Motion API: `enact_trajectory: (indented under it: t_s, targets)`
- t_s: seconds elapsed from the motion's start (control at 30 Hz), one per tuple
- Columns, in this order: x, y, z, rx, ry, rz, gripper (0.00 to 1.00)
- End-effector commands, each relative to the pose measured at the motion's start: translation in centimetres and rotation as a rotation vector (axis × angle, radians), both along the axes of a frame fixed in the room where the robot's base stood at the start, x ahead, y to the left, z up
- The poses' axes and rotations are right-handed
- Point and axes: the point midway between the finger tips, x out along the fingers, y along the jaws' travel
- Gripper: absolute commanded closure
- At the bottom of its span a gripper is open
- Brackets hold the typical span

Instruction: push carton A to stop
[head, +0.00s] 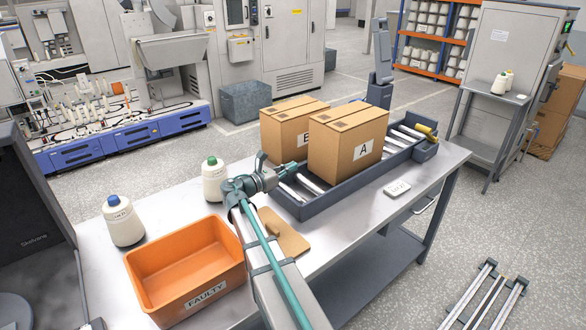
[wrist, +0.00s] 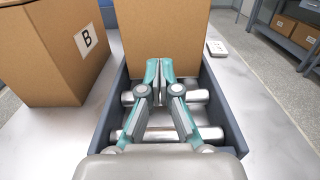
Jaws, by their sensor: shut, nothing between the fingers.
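Carton A (head: 345,155) is a closed brown box with a white "A" label, upright on the rollers of the dark roller tray (head: 325,208). Its near face fills the top middle of the wrist view (wrist: 160,30). My gripper (head: 301,167) is shut and empty, low over the near rollers and pointing at that face. Its fingertips (wrist: 159,68) are at or very near the carton; I cannot tell whether they touch. Bare rollers (head: 407,134) lie between the carton and the tray's far end wall (head: 425,150), where a yellow piece (head: 424,129) sits.
Carton B (head: 285,124) stands on the table beside the tray, left of it in the wrist view (wrist: 50,50).

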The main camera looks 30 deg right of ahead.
Motion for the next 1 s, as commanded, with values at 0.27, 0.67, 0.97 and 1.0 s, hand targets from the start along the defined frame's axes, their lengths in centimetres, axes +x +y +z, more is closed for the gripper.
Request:
enact_trajectory:
  t_s: [0.27, 0.67, 0.97, 1.0]
  targets:
    - [0.6, -5.6, 0.2, 0.002, -0.001, -0.002, 1.00]
    - [1.0, -10.9, 0.1, 0.001, -0.002, -0.001, 1.00]
    - [1.0, -11.4, 0.0, 0.001, -0.002, 0.001, 1.00]
    - [1.0, -11.4, 0.0, 0.001, -0.002, 0.001, 1.00]
